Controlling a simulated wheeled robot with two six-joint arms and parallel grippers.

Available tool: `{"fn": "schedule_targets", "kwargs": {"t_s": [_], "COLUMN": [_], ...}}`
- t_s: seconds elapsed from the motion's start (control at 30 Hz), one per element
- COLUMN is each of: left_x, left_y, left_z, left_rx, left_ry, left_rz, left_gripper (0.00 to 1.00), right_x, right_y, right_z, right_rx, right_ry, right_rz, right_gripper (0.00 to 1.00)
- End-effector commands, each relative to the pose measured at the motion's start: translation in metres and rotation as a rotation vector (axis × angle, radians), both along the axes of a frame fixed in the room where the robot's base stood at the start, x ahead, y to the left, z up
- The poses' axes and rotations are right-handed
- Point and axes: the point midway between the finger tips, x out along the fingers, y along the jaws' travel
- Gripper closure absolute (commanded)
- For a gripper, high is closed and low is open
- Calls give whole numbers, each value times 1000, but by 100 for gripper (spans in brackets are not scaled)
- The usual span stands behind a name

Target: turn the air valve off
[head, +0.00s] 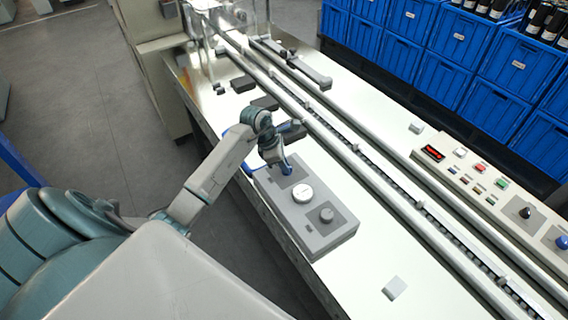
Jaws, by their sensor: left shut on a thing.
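A grey control box (333,240) lies on the machine's pale table. A blue handle (287,169), which looks like the air valve's, is at the box's far left end, over a dark plate. My left gripper (279,160) comes down on it from above and is shut on it. The gripper hides part of the handle, so its exact angle is hard to tell. A white round knob (302,193) and a dark grey knob (326,214) are on the same box, nearer and to the right, apart from the gripper. My right gripper is not in view.
Long metal rails (360,170) run along the table to the right of the box. A control panel (490,182) with a red display and buttons stands beyond them. Blue crates (460,40) with bottles are at the back right. A small white block (394,288) lies near the front.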

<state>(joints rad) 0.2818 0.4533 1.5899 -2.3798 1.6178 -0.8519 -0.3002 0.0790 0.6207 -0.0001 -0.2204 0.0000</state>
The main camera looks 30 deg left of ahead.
Motion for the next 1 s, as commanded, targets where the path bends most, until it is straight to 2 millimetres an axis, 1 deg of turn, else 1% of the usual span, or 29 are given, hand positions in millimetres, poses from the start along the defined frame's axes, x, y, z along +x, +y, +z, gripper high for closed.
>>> {"fn": "schedule_targets", "kwargs": {"t_s": [0.17,0.37,0.7,1.0], "left_x": [0,-1,-2,-3], "left_y": [0,-1,-3,-6], "left_z": [-1,-2,-2,-1], "left_rx": [1,0,0,-2], "left_ry": [-1,-3,-4,-3], "left_rz": [28,123,420,700], "left_gripper": [100,100,100,100], "right_x": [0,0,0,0], "right_y": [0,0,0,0], "right_z": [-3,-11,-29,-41], "right_rx": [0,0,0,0], "right_ry": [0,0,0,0], "right_rz": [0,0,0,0], "right_gripper": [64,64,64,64]}}
